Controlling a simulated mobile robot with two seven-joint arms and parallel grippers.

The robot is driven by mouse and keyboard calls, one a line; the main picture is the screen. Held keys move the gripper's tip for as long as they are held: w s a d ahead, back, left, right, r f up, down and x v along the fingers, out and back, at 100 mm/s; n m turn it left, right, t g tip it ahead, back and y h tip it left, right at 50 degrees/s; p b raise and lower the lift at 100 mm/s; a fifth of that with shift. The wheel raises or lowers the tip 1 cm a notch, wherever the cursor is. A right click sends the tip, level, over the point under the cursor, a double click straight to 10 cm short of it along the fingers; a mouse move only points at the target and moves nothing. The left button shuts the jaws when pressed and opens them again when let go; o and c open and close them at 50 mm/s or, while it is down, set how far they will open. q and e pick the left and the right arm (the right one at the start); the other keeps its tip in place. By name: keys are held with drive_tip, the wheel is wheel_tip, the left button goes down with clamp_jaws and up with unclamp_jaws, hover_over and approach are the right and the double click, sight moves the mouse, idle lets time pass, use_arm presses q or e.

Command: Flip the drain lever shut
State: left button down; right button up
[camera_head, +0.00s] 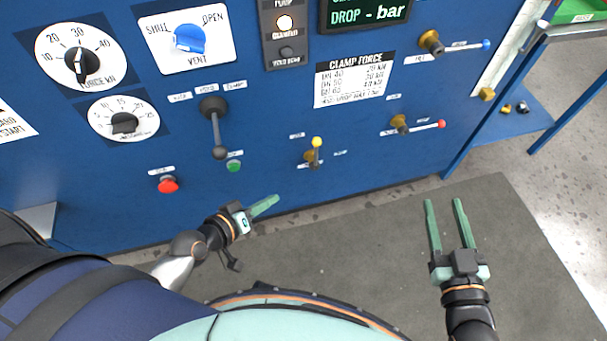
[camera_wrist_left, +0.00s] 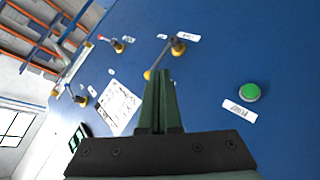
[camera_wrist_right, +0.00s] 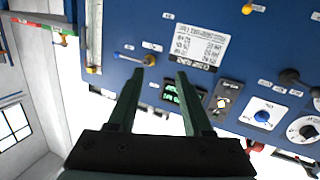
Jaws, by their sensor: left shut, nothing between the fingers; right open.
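Three brass-bodied levers are on the blue panel, and their small labels are too blurred to show which one is the drain lever. The yellow-knobbed lever (camera_head: 317,146) points up; it also shows in the left wrist view (camera_wrist_left: 178,47), its knob near the fingertips. The red-tipped lever (camera_head: 425,126) and the blue-tipped lever (camera_head: 465,46) point right. The blue-tipped lever also shows in the right wrist view (camera_wrist_right: 130,58). My left gripper (camera_head: 272,202) is shut and empty, below and left of the yellow lever. My right gripper (camera_head: 443,205) is open and empty, below the red-tipped lever.
A black-handled lever (camera_head: 217,132), a green button (camera_head: 234,166) and a red button (camera_head: 168,184) are left of the yellow lever. Dials and a blue vent knob (camera_head: 189,39) are above. A blue stand (camera_head: 530,115) is at the right. The dark floor mat (camera_head: 350,240) is clear.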

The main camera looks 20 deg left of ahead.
sight(316, 156)
use_arm(q)
drive_tip(key=w+a+f+n+t+h+b, duration=0.2)
drive_tip(key=w+a+f+n+t+b, duration=0.3)
drive_tip(key=b, duration=1.5)
drive_tip(key=w+f+n, duration=0.1)
drive_tip(key=w+n, duration=0.1)
drive_tip(key=n, duration=0.1)
drive_tip(key=shift+w+f+n, duration=0.2)
drive_tip(key=shift+f+n, duration=0.1)
drive_tip(key=shift+n, duration=0.1)
use_arm(e)
drive_tip(key=s+a+r+n+t+y, duration=0.3)
drive_tip(key=s+n+t+y, duration=0.2)
drive_tip(key=y, duration=0.5)
drive_tip(key=s+n, duration=0.1)
drive_tip(key=n, duration=0.1)
drive_tip(key=shift+s+a+r+n+y, duration=0.2)
drive_tip(key=shift+s+r+n+y, duration=0.1)
drive_tip(key=shift+r, duration=0.05)
use_arm(q)
drive_tip(key=shift+w, duration=0.1)
